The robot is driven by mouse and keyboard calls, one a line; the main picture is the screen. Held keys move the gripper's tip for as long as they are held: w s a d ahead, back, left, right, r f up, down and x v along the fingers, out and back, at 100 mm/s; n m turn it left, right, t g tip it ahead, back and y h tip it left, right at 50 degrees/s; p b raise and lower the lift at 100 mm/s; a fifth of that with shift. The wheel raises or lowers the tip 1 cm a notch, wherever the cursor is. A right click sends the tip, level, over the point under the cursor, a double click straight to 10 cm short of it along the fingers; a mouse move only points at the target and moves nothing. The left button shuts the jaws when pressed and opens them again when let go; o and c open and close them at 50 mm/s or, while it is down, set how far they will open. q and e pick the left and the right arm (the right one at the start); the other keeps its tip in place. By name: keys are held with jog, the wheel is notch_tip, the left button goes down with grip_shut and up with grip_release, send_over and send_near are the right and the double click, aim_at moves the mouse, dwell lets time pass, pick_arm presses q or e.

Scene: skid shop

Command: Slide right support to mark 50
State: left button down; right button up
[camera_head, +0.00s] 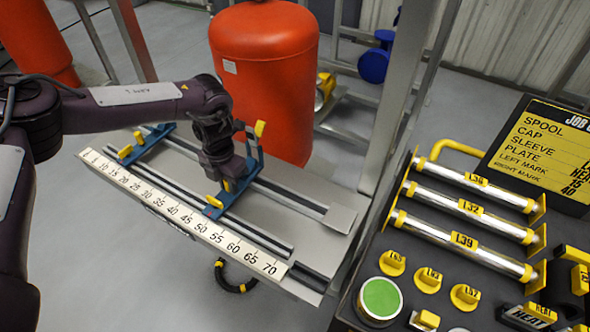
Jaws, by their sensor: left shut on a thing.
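The right support (238,190) is a blue crosspiece with yellow parts, standing across two dark rails (265,232) on a grey bench. Its front end has a small red mark near the 50 on the white number scale (186,219); the exact reading is hard to tell. My left gripper (229,183) comes in from the left and is shut on the right support. Its fingers partly hide the support's middle. The left support (145,143), also blue with yellow, stands farther left on the rails near the low numbers. My right gripper is not in view.
A red tank (264,75) stands right behind the rails, close to my left wrist. A metal post (400,95) rises to the right. A dark table at right holds silver tubes (470,209), yellow caps (392,263), a green-topped can (380,299) and a job board (540,150). The rails right of the support are clear.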

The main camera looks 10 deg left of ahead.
pick_arm(q)
jog(key=c, duration=1.3)
grip_release()
jog(key=shift+r, duration=0.1)
notch_tip(320, 180, up, 7)
jog(key=p, duration=0.6)
